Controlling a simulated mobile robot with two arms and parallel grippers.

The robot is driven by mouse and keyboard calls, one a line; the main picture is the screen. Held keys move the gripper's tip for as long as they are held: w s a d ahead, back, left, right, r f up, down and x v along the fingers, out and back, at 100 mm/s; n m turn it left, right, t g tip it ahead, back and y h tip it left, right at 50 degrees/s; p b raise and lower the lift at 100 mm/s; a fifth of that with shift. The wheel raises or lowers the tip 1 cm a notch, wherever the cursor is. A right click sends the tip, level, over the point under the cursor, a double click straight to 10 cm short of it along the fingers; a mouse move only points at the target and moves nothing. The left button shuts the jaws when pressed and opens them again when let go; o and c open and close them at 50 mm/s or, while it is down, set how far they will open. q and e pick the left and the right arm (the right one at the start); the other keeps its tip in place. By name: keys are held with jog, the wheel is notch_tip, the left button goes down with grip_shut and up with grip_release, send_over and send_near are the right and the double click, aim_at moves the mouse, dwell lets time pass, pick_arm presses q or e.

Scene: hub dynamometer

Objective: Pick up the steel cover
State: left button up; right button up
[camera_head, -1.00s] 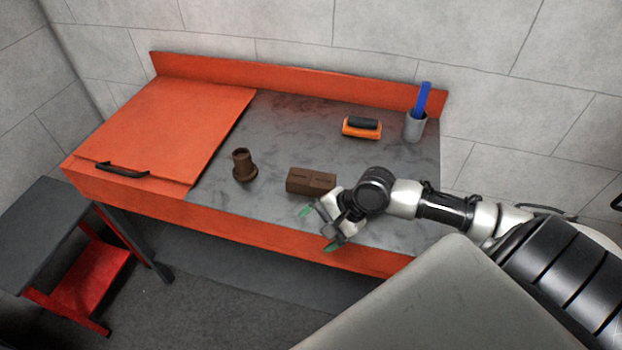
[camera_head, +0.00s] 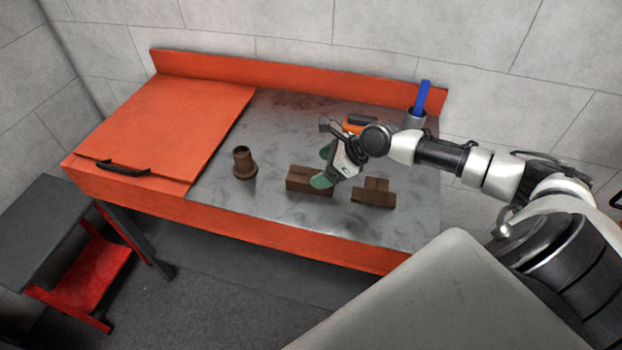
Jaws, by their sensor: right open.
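An orange flat panel (camera_head: 170,120) with a black handle (camera_head: 123,167) covers the left part of the bench; it looks like a cover, but I cannot tell whether it is the steel one. A brown flanged cylinder (camera_head: 243,164) stands upright on the grey worktop. A brown block (camera_head: 303,183) lies right of it, and a second, stepped brown block (camera_head: 373,192) lies farther right. My right gripper (camera_head: 323,166) is open at the first block, one green fingertip overlapping it in the picture; I cannot tell whether they touch. My left gripper is not in view.
The grey worktop (camera_head: 275,130) is clear behind the cylinder. An orange and black tool (camera_head: 353,123), partly hidden by my arm, and a grey cup (camera_head: 415,120) with a blue item (camera_head: 422,97) stand at the back right.

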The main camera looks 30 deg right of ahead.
aim_at(311, 174)
jog(key=x, duration=0.5)
jog(key=shift+d+f+p, duration=0.1)
jog(key=shift+p, duration=0.2)
jog(key=shift+s, duration=0.1)
jog(key=c, duration=1.1)
jog(key=shift+c, duration=0.7)
